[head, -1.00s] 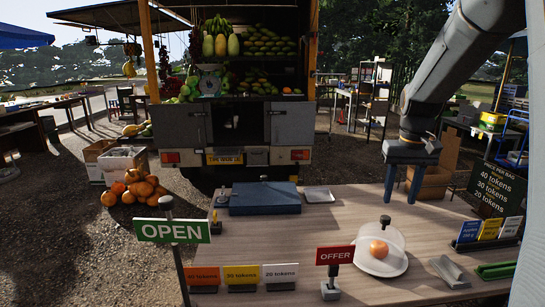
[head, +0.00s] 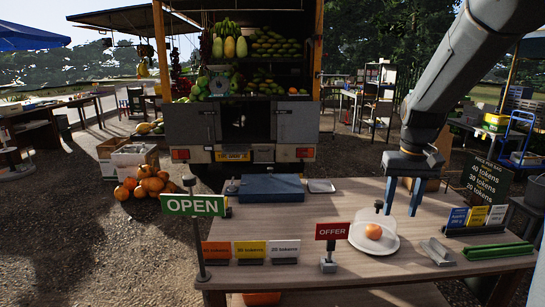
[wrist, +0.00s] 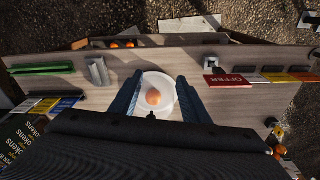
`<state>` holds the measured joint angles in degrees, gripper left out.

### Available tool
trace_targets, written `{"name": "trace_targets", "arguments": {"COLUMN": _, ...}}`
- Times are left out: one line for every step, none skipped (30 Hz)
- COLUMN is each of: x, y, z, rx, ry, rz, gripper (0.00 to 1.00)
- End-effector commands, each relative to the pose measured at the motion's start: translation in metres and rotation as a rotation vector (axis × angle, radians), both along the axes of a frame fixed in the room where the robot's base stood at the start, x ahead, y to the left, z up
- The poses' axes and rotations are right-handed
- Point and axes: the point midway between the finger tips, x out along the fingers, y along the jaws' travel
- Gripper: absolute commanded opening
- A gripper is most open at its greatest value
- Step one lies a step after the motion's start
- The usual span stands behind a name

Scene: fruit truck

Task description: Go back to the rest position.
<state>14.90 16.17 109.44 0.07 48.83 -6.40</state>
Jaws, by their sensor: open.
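My gripper (head: 403,198) is open and empty, pointing down above the right part of the wooden table (head: 300,215). Its two blue fingers are apart. In the head view it appears just right of and behind a clear dome (head: 368,222) on a white plate (head: 382,247), with an orange fruit (head: 373,231) under the dome. In the wrist view the fingers (wrist: 158,98) frame the fruit (wrist: 153,98) and plate from above. I cannot tell the exact height of the gripper over the dome.
A red OFFER sign (head: 332,231), token cards (head: 250,250), an OPEN sign (head: 194,205) and a blue box (head: 270,187) stand on or by the table. A green holder (head: 498,251) and price board (head: 487,183) are at right. A fruit truck (head: 240,125) stands behind.

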Motion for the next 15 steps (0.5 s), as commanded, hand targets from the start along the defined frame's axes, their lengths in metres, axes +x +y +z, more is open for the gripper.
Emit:
{"name": "trace_targets", "arguments": {"x": -0.006, "y": 0.007, "z": -0.003, "rx": 0.000, "ry": 0.000, "rz": 0.007, "gripper": 0.42}}
{"name": "trace_targets", "arguments": {"x": -0.009, "y": 0.011, "z": -0.006, "rx": 0.001, "ry": 0.000, "rz": 0.011, "gripper": 0.42}}
{"name": "trace_targets", "arguments": {"x": -0.014, "y": 0.018, "z": -0.009, "rx": 0.001, "ry": 0.001, "rz": 0.016, "gripper": 0.42}}
{"name": "trace_targets", "arguments": {"x": -0.018, "y": 0.022, "z": -0.012, "rx": 0.001, "ry": 0.001, "rz": 0.020, "gripper": 0.42}}
{"name": "trace_targets", "arguments": {"x": -0.023, "y": 0.027, "z": -0.015, "rx": 0.002, "ry": 0.002, "rz": 0.024, "gripper": 0.42}}
{"name": "trace_targets", "arguments": {"x": -0.029, "y": 0.034, "z": -0.019, "rx": 0.002, "ry": 0.002, "rz": 0.030, "gripper": 0.42}}
{"name": "trace_targets", "arguments": {"x": -0.035, "y": 0.040, "z": -0.023, "rx": 0.003, "ry": 0.002, "rz": 0.035, "gripper": 0.42}}
{"name": "trace_targets", "arguments": {"x": -0.041, "y": 0.045, "z": -0.026, "rx": 0.004, "ry": 0.003, "rz": 0.040, "gripper": 0.42}}
{"name": "trace_targets", "arguments": {"x": -0.049, "y": 0.053, "z": -0.032, "rx": 0.004, "ry": 0.003, "rz": 0.048, "gripper": 0.42}}
{"name": "trace_targets", "arguments": {"x": -0.056, "y": 0.059, "z": -0.035, "rx": 0.004, "ry": 0.003, "rz": 0.054, "gripper": 0.42}}
{"name": "trace_targets", "arguments": {"x": -0.064, "y": 0.066, "z": -0.040, "rx": 0.005, "ry": 0.004, "rz": 0.061, "gripper": 0.42}}
{"name": "trace_targets", "arguments": {"x": -0.075, "y": 0.074, "z": -0.046, "rx": 0.005, "ry": 0.005, "rz": 0.070, "gripper": 0.42}}
{"name": "trace_targets", "arguments": {"x": -0.084, "y": 0.082, "z": -0.050, "rx": 0.005, "ry": 0.005, "rz": 0.077, "gripper": 0.42}}
{"name": "trace_targets", "arguments": {"x": -0.095, "y": 0.089, "z": -0.056, "rx": 0.007, "ry": 0.006, "rz": 0.085, "gripper": 0.42}}
{"name": "trace_targets", "arguments": {"x": -0.110, "y": 0.099, "z": -0.063, "rx": 0.007, "ry": 0.007, "rz": 0.097, "gripper": 0.42}}
